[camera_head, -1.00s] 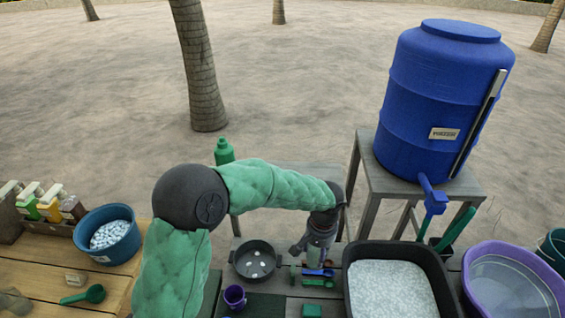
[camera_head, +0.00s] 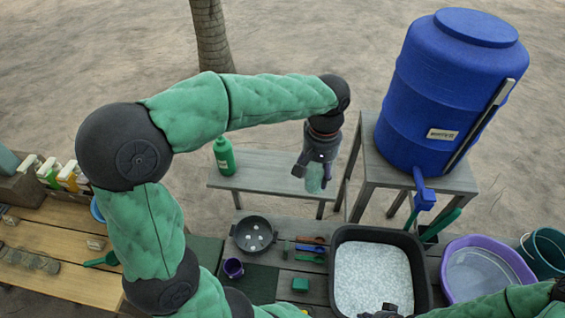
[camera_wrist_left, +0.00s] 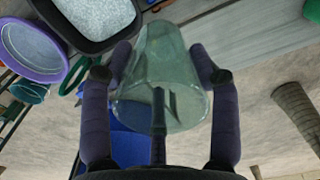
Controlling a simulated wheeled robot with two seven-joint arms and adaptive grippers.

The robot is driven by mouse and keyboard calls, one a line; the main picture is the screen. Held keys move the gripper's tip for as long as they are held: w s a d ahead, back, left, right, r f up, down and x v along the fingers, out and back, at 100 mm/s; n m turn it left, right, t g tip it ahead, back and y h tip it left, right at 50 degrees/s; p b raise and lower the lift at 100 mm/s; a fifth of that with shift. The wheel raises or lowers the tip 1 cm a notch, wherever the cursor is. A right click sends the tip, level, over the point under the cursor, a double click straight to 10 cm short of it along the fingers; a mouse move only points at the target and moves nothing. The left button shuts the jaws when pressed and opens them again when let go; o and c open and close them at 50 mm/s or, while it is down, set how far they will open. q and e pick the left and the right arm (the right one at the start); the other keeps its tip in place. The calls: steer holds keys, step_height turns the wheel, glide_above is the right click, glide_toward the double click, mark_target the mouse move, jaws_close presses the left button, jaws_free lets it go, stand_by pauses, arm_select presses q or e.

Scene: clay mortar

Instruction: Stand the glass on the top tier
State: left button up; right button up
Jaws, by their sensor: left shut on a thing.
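My left gripper (camera_head: 314,172) is shut on the glass, a clear greenish tumbler (camera_head: 314,180), and holds it in the air below the wrist. In the left wrist view the glass (camera_wrist_left: 160,70) sits between the two dark fingers. In the head view it overlaps the right part of a raised grey plank tier (camera_head: 265,172) behind the work table; I cannot tell its exact height above the plank. A dark piece at the bottom edge (camera_head: 385,313) looks like part of my right gripper; its fingers are not clear.
A green bottle (camera_head: 224,155) stands on the plank's left part. A blue barrel (camera_head: 445,95) on a stand is at the right. A black tub (camera_head: 333,262) of white pieces, a purple basin (camera_head: 450,280) and a dark pan (camera_head: 237,236) are nearer. The plank's middle looks clear.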

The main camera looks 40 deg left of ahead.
arm_select(q)
steer(key=w+a+f+p, duration=0.1)
steer(key=a+f, duration=0.3)
steer(key=w+a+f+p, duration=0.1)
steer(key=w+a+f, duration=0.1)
steer(key=a+f, duration=0.2)
steer(key=w+a+f+p, duration=0.1)
steer(key=w+a+f, duration=0.1)
steer(key=a+f, duration=0.2)
steer(key=shift+w+f, duration=0.15)
steer(key=shift+w, duration=0.1)
steer(key=shift+f, duration=0.15)
steer(key=shift+d, duration=0.1)
steer(key=shift+f, duration=0.2)
steer(key=o, duration=1.3)
